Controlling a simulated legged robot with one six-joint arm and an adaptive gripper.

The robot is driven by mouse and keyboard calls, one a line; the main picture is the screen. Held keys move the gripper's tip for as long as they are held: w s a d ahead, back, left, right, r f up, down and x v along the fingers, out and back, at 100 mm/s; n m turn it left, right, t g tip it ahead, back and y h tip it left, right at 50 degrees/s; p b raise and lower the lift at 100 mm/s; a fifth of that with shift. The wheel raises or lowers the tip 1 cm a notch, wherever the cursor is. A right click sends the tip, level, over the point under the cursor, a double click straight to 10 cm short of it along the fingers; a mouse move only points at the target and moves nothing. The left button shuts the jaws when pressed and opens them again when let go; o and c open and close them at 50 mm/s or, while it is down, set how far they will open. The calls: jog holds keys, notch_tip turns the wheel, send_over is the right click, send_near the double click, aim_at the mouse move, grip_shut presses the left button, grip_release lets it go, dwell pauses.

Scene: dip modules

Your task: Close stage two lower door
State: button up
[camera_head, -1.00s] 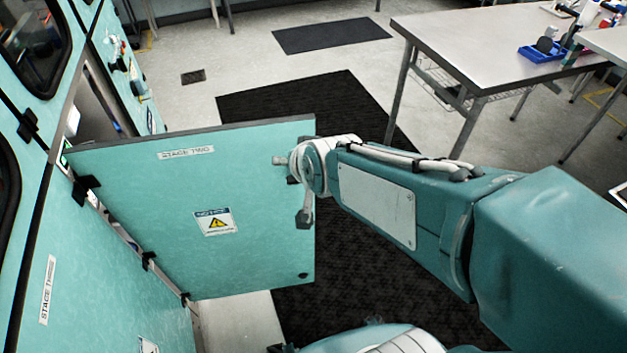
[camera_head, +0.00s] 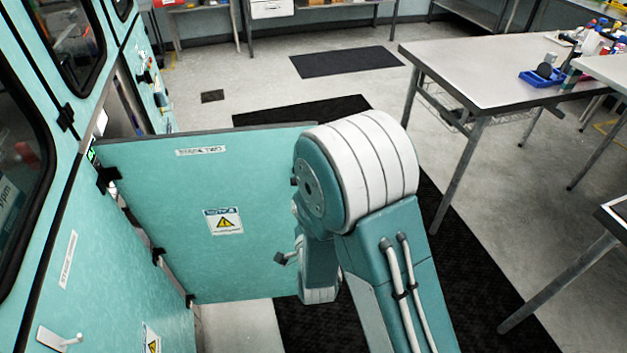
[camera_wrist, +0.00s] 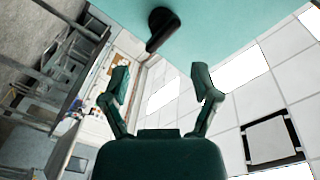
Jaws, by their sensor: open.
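The stage two lower door (camera_head: 160,235) is a teal panel with a "STAGE TWO" label and a warning sticker. It stands swung out wide from the teal cabinet, hinged at its left side. My arm covers its right edge in the head view. In the wrist view, a teal panel (camera_wrist: 225,25) that looks like a door fills the top, with a black handle (camera_wrist: 162,28) on it. My gripper (camera_wrist: 160,82) is open and empty, its two fingers apart below the handle and not around it. In the head view my fingers are mostly hidden or unclear.
The teal cabinet (camera_head: 65,240) stands along the left, with a white handle (camera_head: 60,340) on its front. A metal table (camera_head: 490,70) stands at the right, and another table edge (camera_head: 615,215) shows nearer. Black mats (camera_head: 470,285) lie on the floor beyond the door.

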jog(key=w, duration=0.3)
jog(key=w+a, duration=0.1)
jog(key=w, duration=0.6)
jog(key=shift+w+a, duration=0.2)
jog(key=shift+w, duration=0.2)
jog(key=shift+f, duration=0.1)
grip_shut()
